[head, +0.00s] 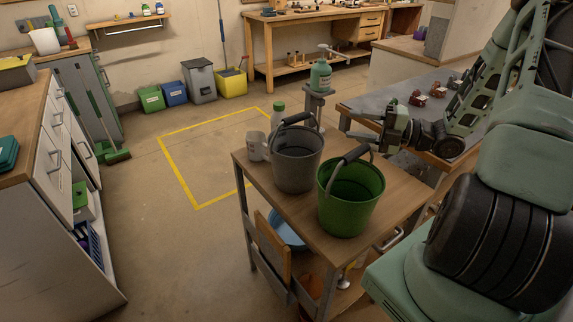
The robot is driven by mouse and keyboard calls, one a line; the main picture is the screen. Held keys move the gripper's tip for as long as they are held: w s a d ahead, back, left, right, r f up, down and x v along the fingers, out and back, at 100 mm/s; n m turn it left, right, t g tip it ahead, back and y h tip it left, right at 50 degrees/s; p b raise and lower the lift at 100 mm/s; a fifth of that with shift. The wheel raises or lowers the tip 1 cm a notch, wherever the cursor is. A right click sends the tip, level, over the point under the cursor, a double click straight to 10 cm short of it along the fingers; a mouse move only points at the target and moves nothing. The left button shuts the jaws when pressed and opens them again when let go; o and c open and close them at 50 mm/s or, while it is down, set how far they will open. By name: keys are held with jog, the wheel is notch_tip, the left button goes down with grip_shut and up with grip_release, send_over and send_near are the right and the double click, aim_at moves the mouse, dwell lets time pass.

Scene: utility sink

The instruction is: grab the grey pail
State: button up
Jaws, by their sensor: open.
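The grey pail (294,168) stands upright on the wooden top of a small cart (246,165), its dark handle raised above the rim. A green pail (350,205) stands in front of it to the right, very close to it, with its handle also raised. My gripper (368,127) is to the right of the grey pail and a little above the cart top in the picture, pointing left. It is open, apart from both pails, with nothing visible between its fingers. The gripper is small in this view.
Yellow tape (180,180) outlines clear floor to the left.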

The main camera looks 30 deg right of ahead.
jog(key=p, duration=0.3)
send_near(289, 118)
jog(key=w, duration=0.3)
jog(key=w+a, duration=0.1)
jog(key=shift+w+f, duration=0.3)
jog(key=shift+f, duration=0.1)
jog(key=p+x, duration=0.2)
jog(key=x, duration=0.3)
jog(key=shift+a, duration=0.2)
jog(key=shift+w+a+f+p, duration=0.1)
jog(key=shift+w+a+p, duration=0.2)
jog(key=shift+w, duration=0.15)
grip_shut()
